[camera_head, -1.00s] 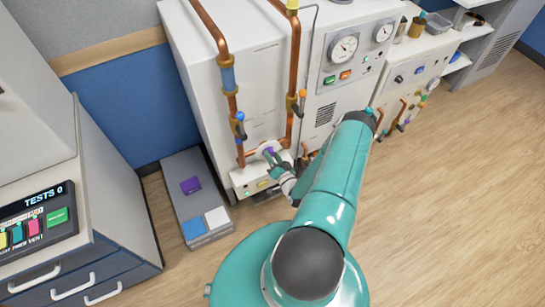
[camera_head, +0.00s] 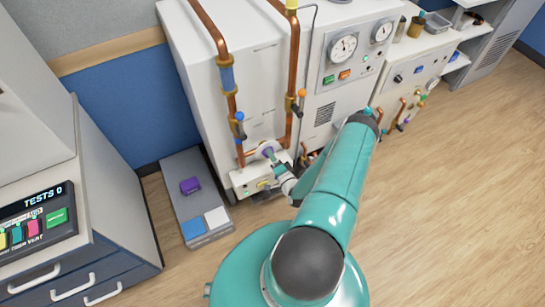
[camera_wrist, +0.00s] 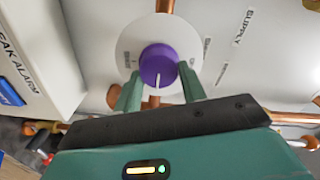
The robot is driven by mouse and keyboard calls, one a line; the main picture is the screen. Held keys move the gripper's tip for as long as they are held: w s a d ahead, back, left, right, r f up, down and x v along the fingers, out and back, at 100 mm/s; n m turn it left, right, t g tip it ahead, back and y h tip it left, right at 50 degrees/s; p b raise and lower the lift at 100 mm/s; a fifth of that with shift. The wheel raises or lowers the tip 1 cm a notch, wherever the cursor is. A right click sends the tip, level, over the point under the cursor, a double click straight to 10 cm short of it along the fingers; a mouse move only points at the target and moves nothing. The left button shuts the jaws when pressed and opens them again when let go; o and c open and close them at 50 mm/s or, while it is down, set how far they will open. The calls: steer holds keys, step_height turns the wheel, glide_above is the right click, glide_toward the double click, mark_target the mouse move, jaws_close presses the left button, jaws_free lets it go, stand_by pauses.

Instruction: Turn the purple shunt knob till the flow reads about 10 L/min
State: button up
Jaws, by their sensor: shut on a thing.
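The purple shunt knob (camera_wrist: 158,66) is a round knob with a white pointer line, on a pale round dial plate (camera_wrist: 132,48) with small dark lettering. In the wrist view the pointer line faces down the picture, towards my gripper. My gripper (camera_wrist: 159,80) has its two green fingers on either side of the knob, shut on it. In the head view the knob (camera_head: 268,152) shows small at the foot of the white cabinet, with my gripper (camera_head: 275,160) at it. No flow reading is legible.
Copper pipes (camera_head: 293,80) with a blue-handled valve (camera_head: 239,118) and an orange-handled valve (camera_head: 302,95) rise near the knob. In the wrist view a leak alarm box (camera_wrist: 35,55) stands left. Open floor lies right.

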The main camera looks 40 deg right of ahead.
steer(key=shift+a, duration=0.1)
steer(key=o, duration=1)
steer(key=shift+s, duration=0.1)
steer(key=v, duration=1.3)
steer(key=shift+s+a, duration=0.1)
steer(key=shift+s, duration=0.25)
